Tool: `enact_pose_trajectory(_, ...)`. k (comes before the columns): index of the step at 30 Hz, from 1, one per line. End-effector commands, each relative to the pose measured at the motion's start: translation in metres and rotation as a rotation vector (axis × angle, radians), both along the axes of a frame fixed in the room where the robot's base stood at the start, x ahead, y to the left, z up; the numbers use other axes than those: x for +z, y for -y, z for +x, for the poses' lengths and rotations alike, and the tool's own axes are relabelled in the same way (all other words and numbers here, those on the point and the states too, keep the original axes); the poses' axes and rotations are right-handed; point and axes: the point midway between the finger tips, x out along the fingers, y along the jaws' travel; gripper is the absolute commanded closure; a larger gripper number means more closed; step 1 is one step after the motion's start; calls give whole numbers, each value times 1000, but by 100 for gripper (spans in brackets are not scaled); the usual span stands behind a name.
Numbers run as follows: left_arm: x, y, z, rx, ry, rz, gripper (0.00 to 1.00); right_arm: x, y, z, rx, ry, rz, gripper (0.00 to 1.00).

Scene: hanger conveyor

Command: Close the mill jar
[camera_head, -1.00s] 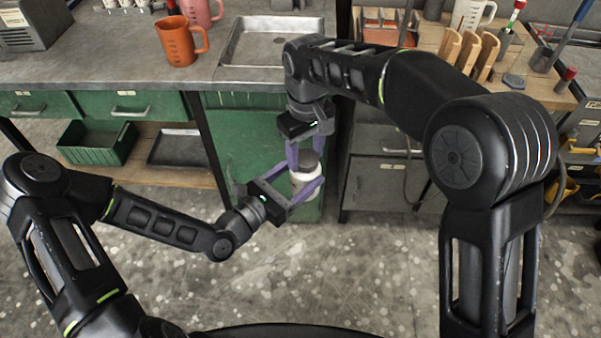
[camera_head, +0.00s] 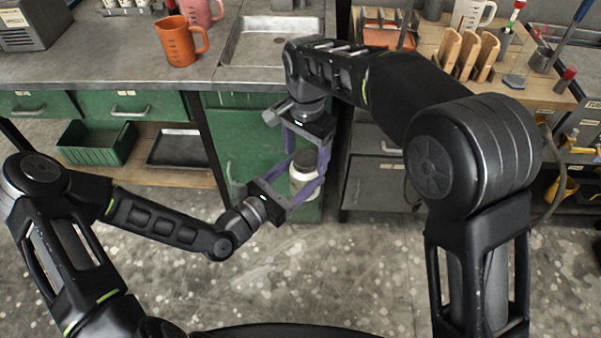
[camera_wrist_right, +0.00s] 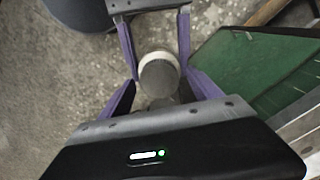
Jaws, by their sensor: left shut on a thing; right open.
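The mill jar (camera_head: 304,184) is a white jar, held upright above the floor in front of the green cabinet. A dark grey lid (camera_head: 303,161) sits at its top; whether it is fully seated I cannot tell. In the right wrist view the round lid (camera_wrist_right: 158,78) hides most of the jar, leaving a pale rim (camera_wrist_right: 157,56). My left gripper (camera_head: 303,194) is shut on the jar from the lower left, with purple fingers along its sides. My right gripper (camera_head: 306,157) is above, pointing down, open, with its fingers on either side of the lid and apart from it.
A green cabinet door (camera_head: 232,155) stands close behind the jar. Wooden blocks in a rack (camera_head: 470,52) stand at the right. The floor in front is clear.

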Motion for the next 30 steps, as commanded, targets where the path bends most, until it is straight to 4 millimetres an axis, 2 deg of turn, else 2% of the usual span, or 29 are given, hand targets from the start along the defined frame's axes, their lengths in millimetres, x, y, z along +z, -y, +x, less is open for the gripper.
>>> enact_pose_trajectory(8,2,0,0,0,4,-2,100,6,0,0,1,0,0,27)
enact_pose_trajectory(18,2,0,0,0,4,-2,100,43,0,0,2,0,0,27)
enact_pose_trajectory(26,2,0,0,0,5,-2,100,45,0,0,2,-1,-1,27)
enact_pose_trajectory(30,2,0,0,0,4,-2,100,46,-3,-2,7,1,-1,31)
